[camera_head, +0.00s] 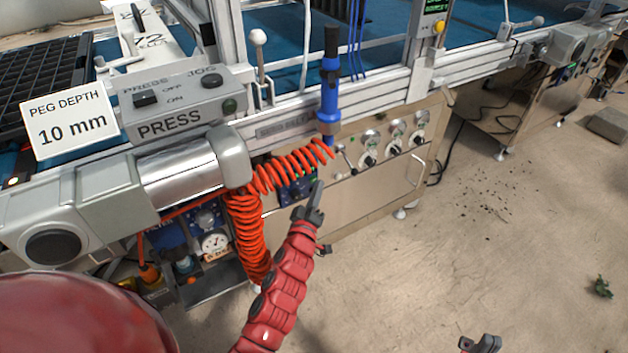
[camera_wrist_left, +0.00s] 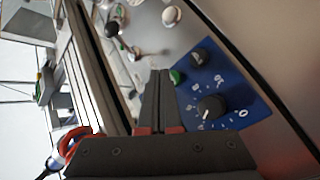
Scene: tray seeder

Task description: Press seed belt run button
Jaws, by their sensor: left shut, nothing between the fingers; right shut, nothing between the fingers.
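A small green button (camera_wrist_left: 177,77) sits on a blue control panel (camera_wrist_left: 240,122) with black knobs, in the left wrist view. In the head view the blue panel (camera_head: 284,194) is partly hidden behind an orange coiled hose and my gripper. My left gripper (camera_head: 319,184) is shut and empty, its tips close to the panel's right side. In the left wrist view its closed fingertips (camera_wrist_left: 161,72) appear just left of the green button; I cannot tell whether they touch it. My right gripper (camera_head: 487,343) is shut and empty, low at the bottom edge, away from the machine.
The orange coiled hose (camera_head: 247,215) hangs just left of my left gripper. A blue vertical tool (camera_head: 329,98) stands above it. Dials and knobs (camera_head: 370,138) line the steel cabinet to the right. A grey PRESS box (camera_head: 185,118) is at left. The floor at right is mostly clear.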

